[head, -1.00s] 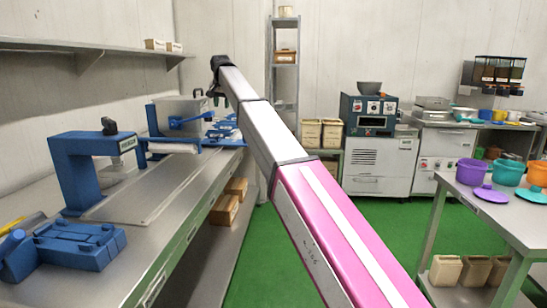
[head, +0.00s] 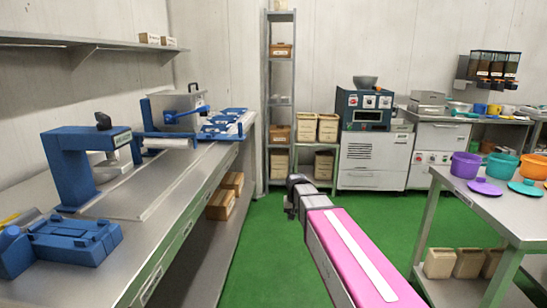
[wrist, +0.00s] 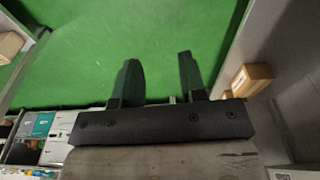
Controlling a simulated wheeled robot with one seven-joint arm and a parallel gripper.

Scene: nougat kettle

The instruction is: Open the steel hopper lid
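The steel hopper (head: 172,105) stands toward the far end of the left bench, on the blue machine. A dark handle (head: 196,88) shows at its upper right. The steel body and lid look alike from here, and I cannot tell whether the lid is raised. My gripper (head: 294,194) is well to the right of the hopper and lower, over the green floor beyond the bench edge. In the wrist view my gripper (wrist: 158,62) has its two dark fingers apart with only green floor between them. The hopper does not show in the wrist view.
A blue press (head: 82,160) and a blue block-like device (head: 75,240) stand nearer on the left bench (head: 150,205). Cardboard boxes (head: 222,205) sit on its lower shelf. A steel rack (head: 281,120) stands behind. The green floor (head: 255,255) between the benches is open.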

